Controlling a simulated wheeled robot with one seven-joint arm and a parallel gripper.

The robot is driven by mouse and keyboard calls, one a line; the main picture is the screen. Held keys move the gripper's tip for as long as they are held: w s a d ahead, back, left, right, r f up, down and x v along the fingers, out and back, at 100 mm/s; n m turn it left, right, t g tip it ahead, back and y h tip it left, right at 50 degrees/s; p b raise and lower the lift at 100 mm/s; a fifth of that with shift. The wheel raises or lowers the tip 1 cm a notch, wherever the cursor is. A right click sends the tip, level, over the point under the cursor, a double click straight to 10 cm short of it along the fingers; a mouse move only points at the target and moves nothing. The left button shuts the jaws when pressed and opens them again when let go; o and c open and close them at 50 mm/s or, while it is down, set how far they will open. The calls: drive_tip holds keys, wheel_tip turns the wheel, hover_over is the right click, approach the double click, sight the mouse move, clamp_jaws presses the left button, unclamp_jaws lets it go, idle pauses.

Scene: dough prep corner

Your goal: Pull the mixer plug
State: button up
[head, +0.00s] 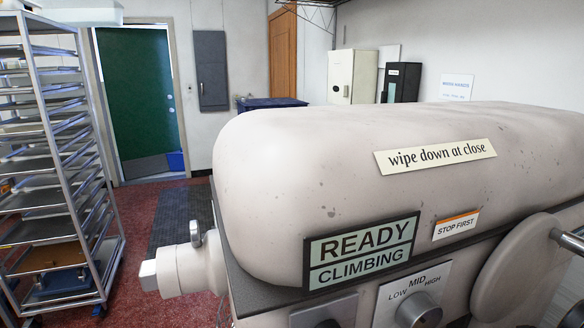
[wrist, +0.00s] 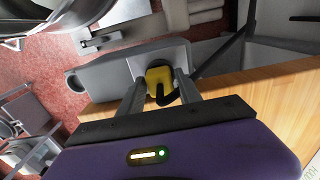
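The mixer (head: 300,170) is a large cream machine filling the right and middle of the head view. The plug (wrist: 159,78) is a yellow block with a dark cord (wrist: 217,58), seen in the wrist view against a grey box (wrist: 110,75). My gripper (wrist: 160,82) has one finger on each side of the plug, and the plug fills the space between the fingertips. The plug's prongs and the box's socket face are hidden. The gripper and plug do not show in the head view.
A wooden surface (wrist: 245,95) lies beside the grey box. A tray rack (head: 55,170) stands at the left of the head view, with red floor and a dark mat (head: 180,215) between it and the mixer. A green door (head: 137,90) is behind.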

clamp_jaws()
drive_tip(key=shift+r, duration=0.2)
drive_tip(key=shift+r+p, duration=2.45)
drive_tip(key=shift+r, duration=0.4)
